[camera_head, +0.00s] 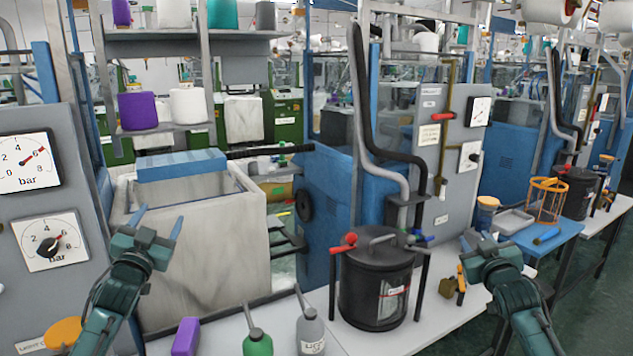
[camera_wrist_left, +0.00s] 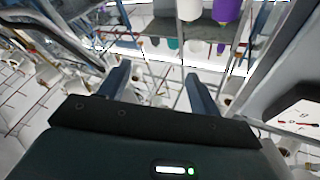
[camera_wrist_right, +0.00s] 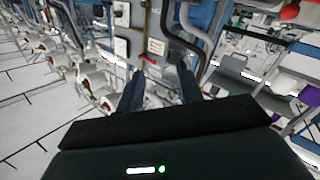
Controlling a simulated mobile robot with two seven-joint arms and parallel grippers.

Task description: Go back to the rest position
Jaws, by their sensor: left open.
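My left gripper (camera_head: 158,225) is raised in front of the pale stone-like bin at the left of the head view. Its two fingers are spread with nothing between them, and they also show apart in the left wrist view (camera_wrist_left: 158,85). My right gripper (camera_head: 480,240) is raised at the right of the head view, right of the black pot. Its fingers are apart and empty in the right wrist view (camera_wrist_right: 158,88). Both grippers are clear of the white bench.
A black lidded pot (camera_head: 376,290) with a red-handled valve stands on the white bench (camera_head: 430,315). A green bottle (camera_head: 257,343), a grey bottle (camera_head: 311,332) and a purple container (camera_head: 186,338) stand along its front. A gauge panel (camera_head: 45,200) is at far left. A blue table (camera_head: 545,240) holds an orange wire basket (camera_head: 547,199).

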